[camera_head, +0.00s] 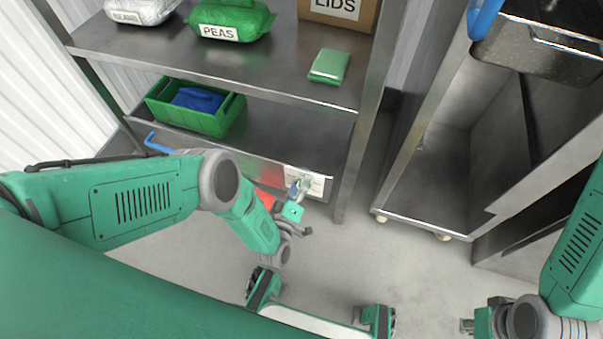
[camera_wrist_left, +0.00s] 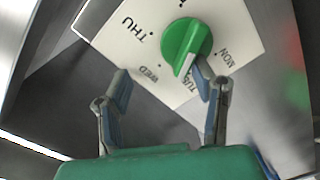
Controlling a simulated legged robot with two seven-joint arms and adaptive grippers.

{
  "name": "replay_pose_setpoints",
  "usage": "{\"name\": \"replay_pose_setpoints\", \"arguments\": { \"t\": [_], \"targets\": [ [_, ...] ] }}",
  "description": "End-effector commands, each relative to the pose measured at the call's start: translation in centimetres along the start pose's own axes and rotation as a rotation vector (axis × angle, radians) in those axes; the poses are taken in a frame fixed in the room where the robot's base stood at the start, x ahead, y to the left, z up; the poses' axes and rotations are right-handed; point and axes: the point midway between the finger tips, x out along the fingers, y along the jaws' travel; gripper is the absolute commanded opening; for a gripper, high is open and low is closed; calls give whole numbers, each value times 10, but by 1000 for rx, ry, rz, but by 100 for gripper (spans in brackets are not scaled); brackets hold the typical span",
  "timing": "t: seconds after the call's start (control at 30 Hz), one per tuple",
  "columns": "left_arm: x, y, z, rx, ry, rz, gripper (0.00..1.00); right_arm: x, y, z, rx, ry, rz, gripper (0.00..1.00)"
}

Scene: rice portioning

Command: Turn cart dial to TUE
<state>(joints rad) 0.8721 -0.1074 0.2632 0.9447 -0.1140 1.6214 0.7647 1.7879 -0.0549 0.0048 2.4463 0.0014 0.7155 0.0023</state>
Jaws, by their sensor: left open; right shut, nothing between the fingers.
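The cart dial is a round green knob (camera_wrist_left: 187,40) with a white pointer, on a white card (camera_wrist_left: 105,35) marked THU, WED, TUE and MON. In the left wrist view the pointer aims down, roughly towards TUE, which a finger partly covers. My left gripper (camera_wrist_left: 163,80) is open; its right fingertip overlaps the knob's lower edge, and I cannot tell if it touches. Its left finger is apart from the knob. In the head view the card (camera_head: 318,185) is on the lower shelf's front, with my left gripper (camera_head: 300,195) before it. My right gripper (camera_head: 472,326) is shut and empty at the lower right.
The metal shelf cart (camera_head: 270,65) holds a PEAS bag (camera_head: 230,20), a LIDS box (camera_head: 340,12), a green packet (camera_head: 329,66) and a green bin (camera_head: 190,122) with a blue item inside. Floor in front is clear.

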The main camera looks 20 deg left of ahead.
Motion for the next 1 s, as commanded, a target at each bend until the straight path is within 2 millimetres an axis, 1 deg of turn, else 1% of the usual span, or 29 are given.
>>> {"name": "replay_pose_setpoints", "arguments": {
  "t": [0.03, 0.13, 0.3, 0.5, 0.77, 0.8, 0.87, 0.9, 1.0],
  "targets": [
    [6, 16, -4, -6, 6, 22, 31, -1, 0, 0, 0, 0, 0, 0],
    [5, 28, -11, -6, 5, 21, 31, -1, 0, 0, 0, 0, 0, 0],
    [4, 42, -20, -5, 4, 15, 31, -1, 0, 0, 0, -1, 0, 0],
    [2, 50, -25, -4, 4, 14, 31, 0, 0, 0, 0, -1, 0, 0],
    [2, 51, -25, -4, 3, 12, 31, 0, 0, 0, 0, -2, 0, 0],
    [2, 50, -25, -4, 3, 12, 38, 0, 0, -1, 0, -3, 0, 0],
    [2, 50, -25, 1, 3, 12, 59, 0, 0, -2, 0, -3, 0, 0],
    [2, 49, -25, 11, 3, 12, 62, 0, 0, -2, 0, -3, 0, 0],
    [2, 44, -22, 73, 2, 13, 62, 0, 0, -2, 0, -3, 0, 0]
  ]
}}
